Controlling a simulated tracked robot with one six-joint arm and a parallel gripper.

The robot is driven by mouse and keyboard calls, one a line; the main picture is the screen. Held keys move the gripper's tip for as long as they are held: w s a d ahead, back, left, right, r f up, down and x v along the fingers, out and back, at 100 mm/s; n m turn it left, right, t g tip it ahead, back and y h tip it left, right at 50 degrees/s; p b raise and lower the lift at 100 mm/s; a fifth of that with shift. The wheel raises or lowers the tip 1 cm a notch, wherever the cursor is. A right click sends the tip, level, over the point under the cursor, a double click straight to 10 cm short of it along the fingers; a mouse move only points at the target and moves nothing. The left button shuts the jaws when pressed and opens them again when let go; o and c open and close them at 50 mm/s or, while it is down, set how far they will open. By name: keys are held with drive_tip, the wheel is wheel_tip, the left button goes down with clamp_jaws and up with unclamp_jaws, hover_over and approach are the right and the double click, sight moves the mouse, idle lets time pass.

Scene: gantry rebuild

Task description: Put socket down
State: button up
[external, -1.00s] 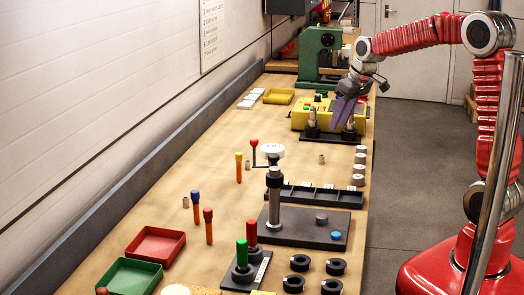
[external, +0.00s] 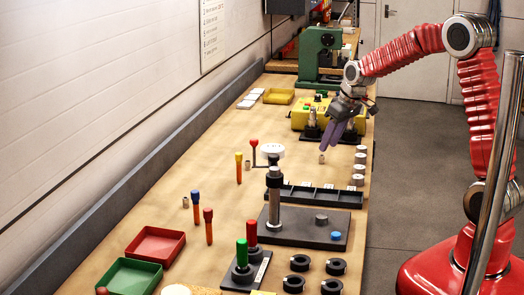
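My gripper (external: 328,143), with purple-grey fingers, hangs tilted over the right part of the bench, in front of the yellow box. Its fingers look close together, but the gap between them is too small to make out, and I see no socket in it. A small metal socket-like cylinder (external: 322,159) stands on the bench just below the fingertips in the picture; I cannot tell whether they touch it. Similar small cylinders stand farther left, one beside the yellow-topped tool (external: 247,165) and one near the blue-topped tool (external: 185,202).
The yellow box (external: 299,118) with upright metal posts stands behind my gripper. A dark divided tray (external: 300,192) and a dark plate with a tall post (external: 262,230) lie nearer. Several pale cylinders (external: 360,158) line the right edge. Bare wood lies left of centre.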

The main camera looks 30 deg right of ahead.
sight(322, 160)
drive_tip(key=shift+f, duration=0.2)
drive_tip(key=shift+w+x, duration=0.15)
drive_tip(key=shift+x, duration=1.15)
drive_tip(key=shift+w+x, duration=0.15)
drive_tip(key=shift+x, duration=1.1)
drive_tip(key=shift+a+r, duration=0.1)
drive_tip(key=shift+r, duration=0.05)
drive_tip(key=shift+c, duration=0.3)
clamp_jaws()
